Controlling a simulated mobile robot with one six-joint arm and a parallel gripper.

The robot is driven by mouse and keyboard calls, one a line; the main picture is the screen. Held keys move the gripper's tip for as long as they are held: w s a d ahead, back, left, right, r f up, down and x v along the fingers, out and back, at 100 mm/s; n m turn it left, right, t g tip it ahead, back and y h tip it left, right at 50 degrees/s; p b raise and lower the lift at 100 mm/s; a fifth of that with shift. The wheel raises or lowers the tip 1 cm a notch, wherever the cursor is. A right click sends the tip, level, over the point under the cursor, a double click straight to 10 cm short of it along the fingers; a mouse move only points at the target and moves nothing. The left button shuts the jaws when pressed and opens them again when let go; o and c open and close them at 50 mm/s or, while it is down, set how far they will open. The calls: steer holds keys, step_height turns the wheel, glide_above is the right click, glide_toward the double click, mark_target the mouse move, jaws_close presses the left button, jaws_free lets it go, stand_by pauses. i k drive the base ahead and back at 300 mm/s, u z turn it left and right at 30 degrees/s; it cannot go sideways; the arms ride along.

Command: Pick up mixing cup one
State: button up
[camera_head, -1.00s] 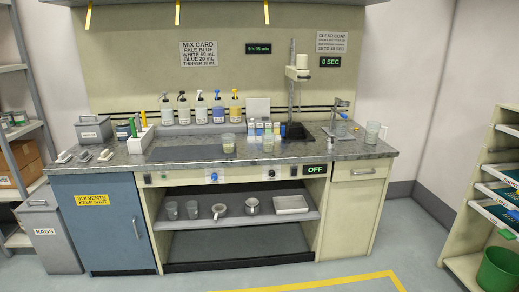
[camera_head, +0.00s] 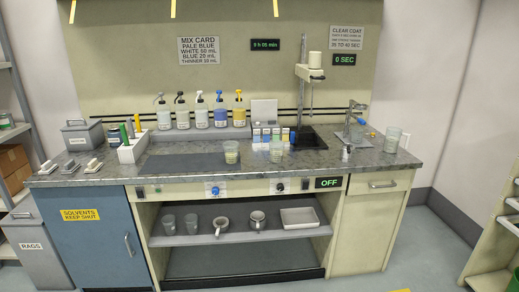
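Several cups are in view, and I cannot read which is mixing cup one. Two grey translucent cups, a left one (camera_head: 169,225) and a right one (camera_head: 191,224), stand upright on the shelf under the counter. On the counter stand a clear cup with pale yellowish contents (camera_head: 231,153), a clear cup near the small bottles (camera_head: 276,153) and a clear cup at the right end (camera_head: 392,141). My gripper is not in view.
The grey counter (camera_head: 345,158) carries pump bottles (camera_head: 201,112) at the back and a dark mat (camera_head: 185,164). Two handled pots (camera_head: 221,225) and a white tray (camera_head: 299,217) share the shelf. Open floor lies in front of the bench, with a rack (camera_head: 492,235) at right.

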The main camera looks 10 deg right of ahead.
mark_target(277, 152)
steer(key=u, duration=0.5)
steer(key=i, duration=1)
steer(key=u, duration=0.45)
